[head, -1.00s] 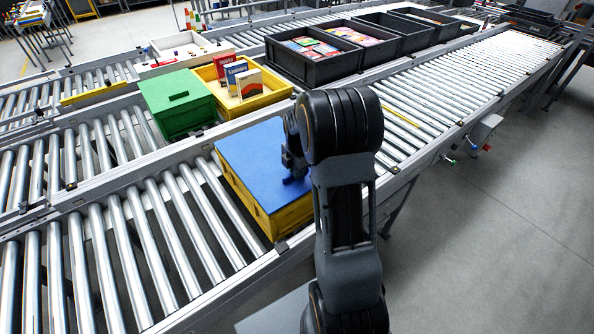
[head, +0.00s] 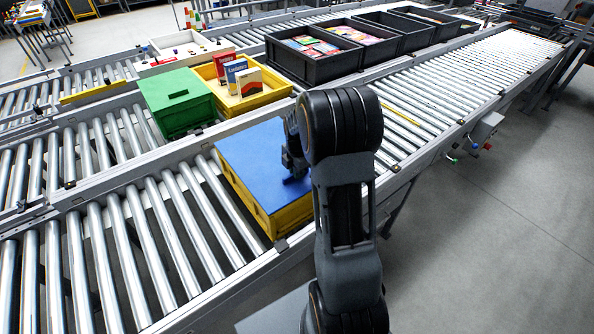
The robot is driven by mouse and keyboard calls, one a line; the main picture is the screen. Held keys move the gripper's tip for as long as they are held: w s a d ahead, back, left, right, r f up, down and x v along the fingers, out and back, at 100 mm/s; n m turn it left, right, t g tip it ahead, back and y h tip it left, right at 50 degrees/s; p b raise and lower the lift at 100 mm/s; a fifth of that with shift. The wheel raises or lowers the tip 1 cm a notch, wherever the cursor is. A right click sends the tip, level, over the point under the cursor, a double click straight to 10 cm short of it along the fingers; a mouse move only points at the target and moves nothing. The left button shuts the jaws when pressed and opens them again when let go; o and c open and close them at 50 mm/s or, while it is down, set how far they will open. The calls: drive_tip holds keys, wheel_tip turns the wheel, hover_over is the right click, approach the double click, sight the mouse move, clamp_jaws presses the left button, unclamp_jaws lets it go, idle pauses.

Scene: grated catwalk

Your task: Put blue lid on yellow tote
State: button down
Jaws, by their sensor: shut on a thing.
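The blue lid (head: 252,158) lies over the top of the near yellow tote (head: 244,202), which stands on the front roller conveyor. The lid looks flat and roughly lined up with the tote's rim. Whether it is fully seated cannot be told. My gripper (head: 294,178) is at the lid's right side, shut on the lid. My arm hides the right edge of lid and tote and part of the gripper.
Behind stand a green lidded tote (head: 176,103) and an open yellow tote (head: 270,98) with boxes and books. Several dark grey crates (head: 312,72) line the back conveyor. Bare rollers (head: 120,250) lie left of the near tote.

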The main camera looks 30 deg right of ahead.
drive_tip(key=shift+f, duration=0.3)
drive_tip(key=c, duration=0.7)
unclamp_jaws()
drive_tip(key=shift+r, duration=0.15)
drive_tip(key=shift+r+p, duration=2.6)
drive_tip(key=shift+r, duration=1.3)
